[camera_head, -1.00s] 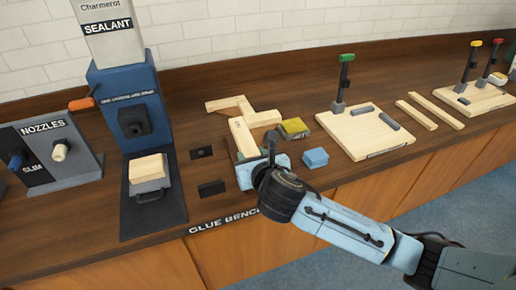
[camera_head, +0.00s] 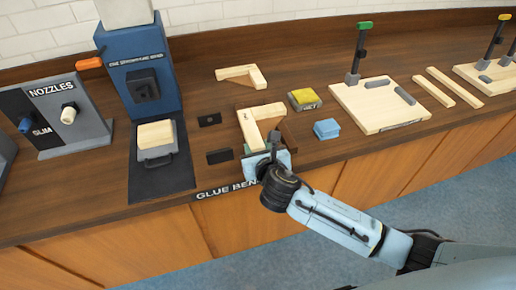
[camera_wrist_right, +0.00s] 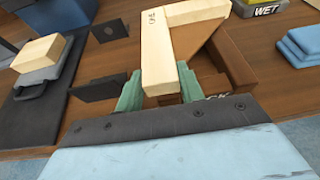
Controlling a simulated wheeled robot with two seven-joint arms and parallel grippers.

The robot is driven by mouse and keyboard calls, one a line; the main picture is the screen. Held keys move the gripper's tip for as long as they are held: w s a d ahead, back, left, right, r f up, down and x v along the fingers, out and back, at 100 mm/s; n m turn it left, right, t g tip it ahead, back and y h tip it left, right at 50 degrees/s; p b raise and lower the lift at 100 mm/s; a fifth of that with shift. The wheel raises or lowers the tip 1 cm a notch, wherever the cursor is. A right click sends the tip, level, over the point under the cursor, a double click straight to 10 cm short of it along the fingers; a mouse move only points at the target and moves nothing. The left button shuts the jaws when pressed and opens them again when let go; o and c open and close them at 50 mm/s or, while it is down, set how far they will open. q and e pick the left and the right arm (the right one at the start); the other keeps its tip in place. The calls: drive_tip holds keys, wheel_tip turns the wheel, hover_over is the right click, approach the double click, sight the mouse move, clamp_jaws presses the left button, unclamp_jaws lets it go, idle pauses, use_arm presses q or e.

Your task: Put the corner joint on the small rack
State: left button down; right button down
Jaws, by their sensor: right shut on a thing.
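The corner joint (camera_head: 249,128) is a pale wooden L-shape. My right gripper (camera_head: 257,150) is shut on its near arm, and the wrist view shows the green fingers on both sides of the joint (camera_wrist_right: 158,65). The small rack (camera_wrist_right: 232,62) is dark brown wood with a partly hidden label. It lies beneath and beside the joint, and its brown part also shows in the head view (camera_head: 285,134). The joint covers much of the rack; I cannot tell whether they touch. My left gripper is not in view.
Another pale L-shaped piece (camera_head: 241,76) lies behind. A yellow-topped WET block (camera_head: 304,98) and a blue folded cloth (camera_head: 327,129) are to the right. Left stand a pale block on a grey pad (camera_head: 156,135) and a blue sealant dispenser (camera_head: 140,75). A clamp board (camera_head: 380,108) is further right.

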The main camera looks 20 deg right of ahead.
drive_tip(key=c, duration=0.9)
unclamp_jaws()
drive_tip(key=shift+o, duration=0.2)
drive_tip(key=shift+s, duration=0.1)
drive_tip(key=p+v, duration=0.1)
drive_tip(key=v, duration=1)
drive_tip(key=shift+s+p, duration=0.3)
drive_tip(key=shift+s, duration=0.1)
drive_tip(key=shift+r, duration=0.15)
